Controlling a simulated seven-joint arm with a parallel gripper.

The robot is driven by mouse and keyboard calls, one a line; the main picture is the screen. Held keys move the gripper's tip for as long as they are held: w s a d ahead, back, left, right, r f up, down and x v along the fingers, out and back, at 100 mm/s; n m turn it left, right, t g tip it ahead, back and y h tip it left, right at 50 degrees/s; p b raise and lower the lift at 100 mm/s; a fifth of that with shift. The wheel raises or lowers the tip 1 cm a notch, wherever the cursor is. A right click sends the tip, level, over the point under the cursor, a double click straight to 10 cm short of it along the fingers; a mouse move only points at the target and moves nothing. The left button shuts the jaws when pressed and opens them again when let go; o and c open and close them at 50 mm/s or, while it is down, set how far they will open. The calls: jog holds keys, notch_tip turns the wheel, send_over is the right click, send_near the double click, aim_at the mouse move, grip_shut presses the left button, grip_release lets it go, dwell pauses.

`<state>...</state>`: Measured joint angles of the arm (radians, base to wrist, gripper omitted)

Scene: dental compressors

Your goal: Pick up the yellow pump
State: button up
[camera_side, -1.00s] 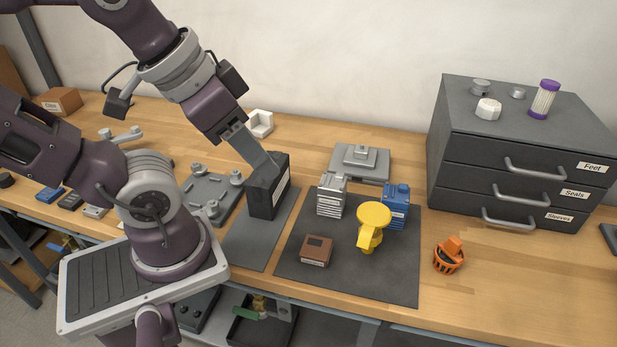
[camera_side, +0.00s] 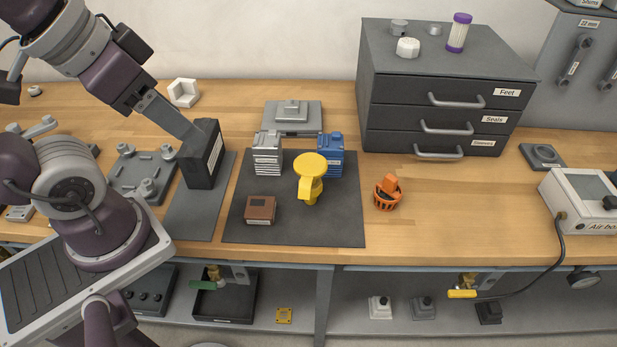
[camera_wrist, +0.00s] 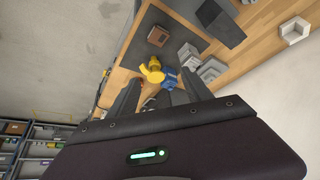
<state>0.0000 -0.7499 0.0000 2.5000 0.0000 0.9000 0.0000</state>
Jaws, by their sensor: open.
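The yellow pump (camera_side: 311,168), with a round flat top, stands on the dark mat (camera_side: 290,229) right of centre in the side view. It also shows in the wrist view (camera_wrist: 152,70), beyond and between my spread fingers. A blue finned block (camera_side: 331,158) stands close behind it on the right. My gripper (camera_side: 190,132) is open and empty, up and left of the pump and well apart from it. In the side view it overlaps a tall black block (camera_side: 203,162), so contact there cannot be told. In the wrist view (camera_wrist: 160,92) both fingers show.
A silver finned block (camera_side: 267,155) and a brown box (camera_side: 260,209) share the mat. An orange basket (camera_side: 387,194) stands to the right. A grey drawer cabinet (camera_side: 440,85) stands behind at right. The table between basket and air box (camera_side: 585,200) is clear.

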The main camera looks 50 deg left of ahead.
jog(key=m+g+y, duration=0.6)
jog(key=m+y, duration=0.4)
jog(key=m, duration=0.6)
send_over(303, 159)
jog(key=s+d, duration=0.3)
jog(key=d, duration=0.2)
notch_tip(303, 159, down, 9)
jog(key=w+d+f+m+t+y, duration=0.2)
jog(key=d+f+m+y, duration=0.15)
jog(key=d+f, duration=0.2)
jog(key=shift+t, duration=0.3)
jog(key=x, duration=1.2)
jog(key=shift+f, duration=0.35)
jog(key=shift+a+f, duration=0.15)
jog(key=shift+a, duration=0.1)
grip_shut()
